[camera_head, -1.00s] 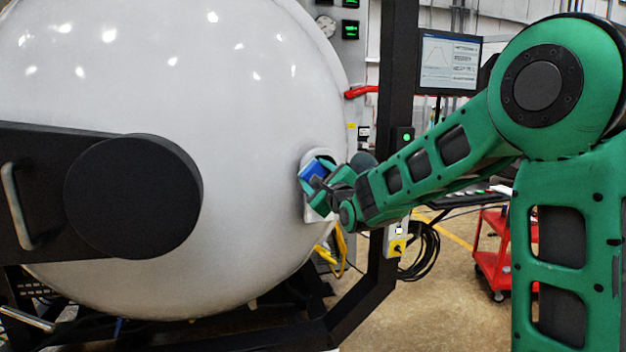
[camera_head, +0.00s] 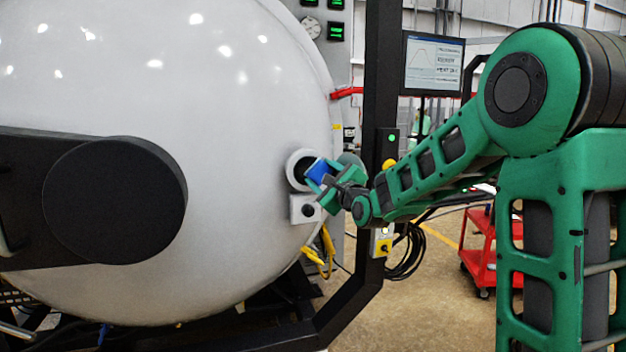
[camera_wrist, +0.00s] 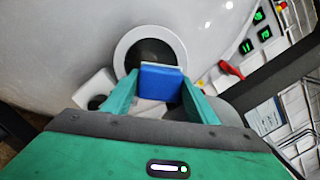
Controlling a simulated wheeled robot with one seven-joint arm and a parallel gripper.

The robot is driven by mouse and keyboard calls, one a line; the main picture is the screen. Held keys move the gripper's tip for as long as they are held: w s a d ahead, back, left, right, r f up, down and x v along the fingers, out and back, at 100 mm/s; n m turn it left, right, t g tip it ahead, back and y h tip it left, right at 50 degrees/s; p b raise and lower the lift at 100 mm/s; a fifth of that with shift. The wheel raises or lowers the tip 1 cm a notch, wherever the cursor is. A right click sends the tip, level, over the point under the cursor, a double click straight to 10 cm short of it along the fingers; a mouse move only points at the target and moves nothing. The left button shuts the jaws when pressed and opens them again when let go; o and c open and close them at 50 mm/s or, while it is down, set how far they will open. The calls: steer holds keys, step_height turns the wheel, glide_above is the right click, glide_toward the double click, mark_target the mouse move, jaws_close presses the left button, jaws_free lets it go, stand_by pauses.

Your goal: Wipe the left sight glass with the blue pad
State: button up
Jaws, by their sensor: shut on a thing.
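The sight glass is a round dark window in a pale ring (camera_head: 292,171) on the right side of the white furnace door. It also shows in the wrist view (camera_wrist: 124,52). My gripper (camera_head: 324,183) is shut on the blue pad (camera_head: 317,169), at the right edge of the ring. In the wrist view the blue pad (camera_wrist: 161,83) sits between the two green fingers of my gripper (camera_wrist: 160,90), overlapping the lower part of the ring and dark glass. I cannot tell whether the pad touches the glass. Only one sight glass is clearly seen.
A white block with a dark knob (camera_head: 307,209) sits just below the ring. A grey disc (camera_head: 350,159) is behind my gripper. A black frame post (camera_head: 380,90) stands to the right, with a red handle (camera_head: 346,92) near it. A red cart (camera_head: 480,262) stands further right.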

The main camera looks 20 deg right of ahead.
steer(key=shift+d, duration=0.45)
steer(key=shift+a, duration=3.6)
steer(key=s, duration=0.6)
steer(key=s, duration=0.3)
